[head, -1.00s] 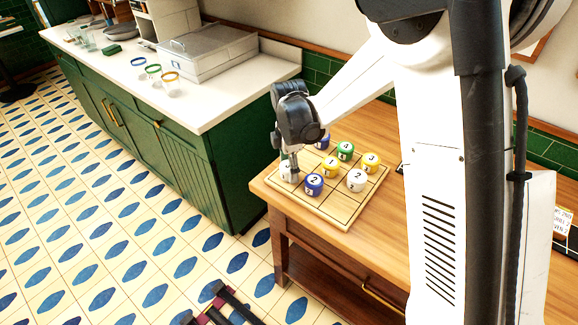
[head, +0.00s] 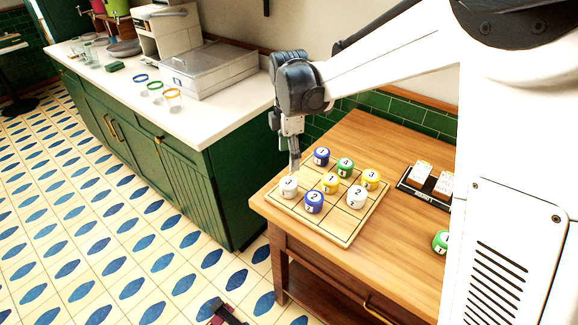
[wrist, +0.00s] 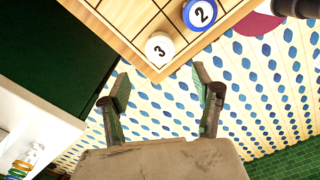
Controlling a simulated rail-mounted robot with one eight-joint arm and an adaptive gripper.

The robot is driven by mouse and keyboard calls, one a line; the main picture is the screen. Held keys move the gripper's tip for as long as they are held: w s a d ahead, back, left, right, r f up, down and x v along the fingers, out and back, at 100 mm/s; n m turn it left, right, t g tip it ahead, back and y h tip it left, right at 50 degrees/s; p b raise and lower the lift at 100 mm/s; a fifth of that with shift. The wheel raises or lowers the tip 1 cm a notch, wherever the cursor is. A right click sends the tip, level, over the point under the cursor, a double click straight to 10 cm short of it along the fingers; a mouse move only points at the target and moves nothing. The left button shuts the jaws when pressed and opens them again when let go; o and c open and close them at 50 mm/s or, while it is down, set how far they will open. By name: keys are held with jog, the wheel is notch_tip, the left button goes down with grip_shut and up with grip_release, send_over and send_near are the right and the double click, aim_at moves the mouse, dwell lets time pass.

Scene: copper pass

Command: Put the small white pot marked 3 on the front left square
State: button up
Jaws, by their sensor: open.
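The small white pot marked 3 (head: 288,187) stands upright on the leftmost corner square of the wooden grid board (head: 344,238) in the head view. It also shows in the wrist view (wrist: 160,48), near the board's corner, beside the blue pot marked 2 (wrist: 200,13). My gripper (head: 294,168) is above the white pot, apart from it. In the wrist view the two fingers (wrist: 161,90) are spread with nothing between them.
Other pots stand on the board: blue 2 (head: 313,202), yellow 1 (head: 330,183), white 2 (head: 356,197), yellow 3 (head: 370,179), green 4 (head: 345,167) and blue 1 (head: 321,156). A green pot (head: 440,242) and a card holder (head: 425,190) are to the right. A green cabinet (head: 240,175) stands left.

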jog(key=s+d+r+m+t, duration=0.3)
jog(key=s+d+r+m, duration=0.7)
jog(key=s, duration=0.1)
jog(key=s+d+m+t, duration=0.2)
jog(key=s+d+m, duration=0.2)
jog(key=s, duration=0.3)
jog(key=s+d+m+t, duration=0.2)
jog(key=s+d+m, duration=0.2)
jog(key=s+m, duration=0.3)
jog(key=shift+s+f, duration=0.3)
jog(key=shift+f, duration=0.05)
jog(key=shift+f, duration=0.1)
